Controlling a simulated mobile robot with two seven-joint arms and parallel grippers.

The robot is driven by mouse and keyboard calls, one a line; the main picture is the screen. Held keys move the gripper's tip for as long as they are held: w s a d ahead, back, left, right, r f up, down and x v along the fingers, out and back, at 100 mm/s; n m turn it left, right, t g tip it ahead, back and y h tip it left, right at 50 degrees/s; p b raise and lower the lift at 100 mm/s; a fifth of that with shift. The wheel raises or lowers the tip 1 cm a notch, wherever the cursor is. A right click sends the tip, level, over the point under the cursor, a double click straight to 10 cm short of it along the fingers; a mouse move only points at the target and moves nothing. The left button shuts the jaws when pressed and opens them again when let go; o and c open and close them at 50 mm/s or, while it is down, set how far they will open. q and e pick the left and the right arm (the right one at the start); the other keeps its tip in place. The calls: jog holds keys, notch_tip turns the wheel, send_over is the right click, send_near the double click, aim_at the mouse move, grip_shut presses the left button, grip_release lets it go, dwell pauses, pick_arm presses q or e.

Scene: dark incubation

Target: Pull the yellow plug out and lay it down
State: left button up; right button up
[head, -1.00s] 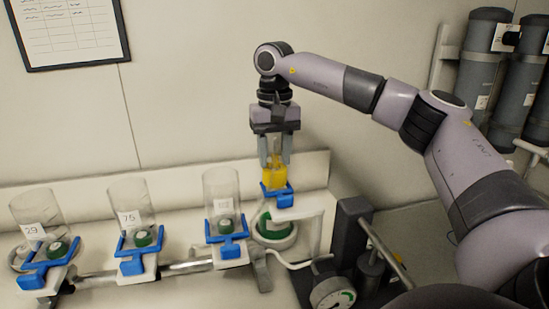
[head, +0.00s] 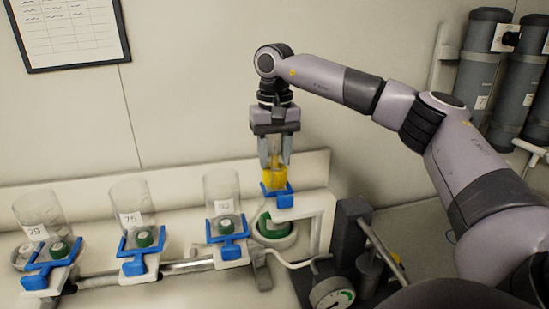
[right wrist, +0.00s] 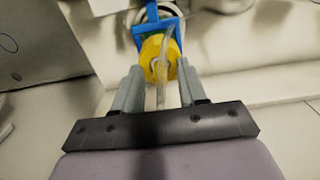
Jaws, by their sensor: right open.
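The yellow plug (head: 274,180) sits upright in a blue clamp (head: 279,196) above a flask with green contents (head: 272,226). A thin clear tube rises from the plug. My right gripper (head: 274,162) points down just above the plug, with its fingers open on either side of the tube. In the right wrist view the yellow plug (right wrist: 158,56) lies beyond and between the fingertips of my right gripper (right wrist: 156,72), and nothing is gripped. My left gripper is not in view.
Several clear cylinders in blue clamps stand in a row to the left, the nearest being the cylinder (head: 221,188). A round gauge (head: 332,293) and a dark post (head: 352,235) stand to the right. Grey canisters (head: 481,65) hang at the far right.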

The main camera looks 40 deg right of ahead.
grip_shut()
jog(key=shift+r, duration=3)
